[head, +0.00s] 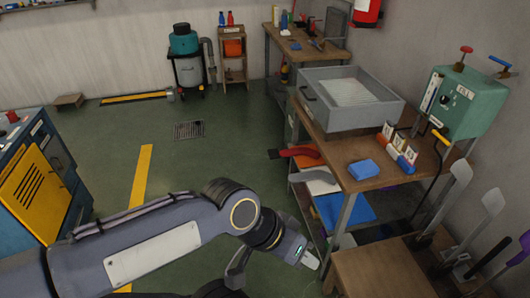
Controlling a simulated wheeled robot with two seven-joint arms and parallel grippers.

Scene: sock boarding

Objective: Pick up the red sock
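A red sock-shaped piece (301,151) lies at the left side of the wooden bench (372,178), below its top, with its narrow end toward the left. A grey piece of similar shape (313,174) lies just nearer to me. My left gripper (312,262) is at the lower middle, nearer to me than the red piece and apart from it. Its pale fingertips point to the lower right; the gap between them cannot be made out. I see nothing held in it. My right gripper is not in view.
The bench bears a grey tray (387,112), a blue block (364,169) and a green machine (465,100). A blue sheet (345,208) lies on its lower shelf. Paddle-shaped boards (458,178) stand at right above a wooden table (385,275). The green floor (200,165) is largely clear.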

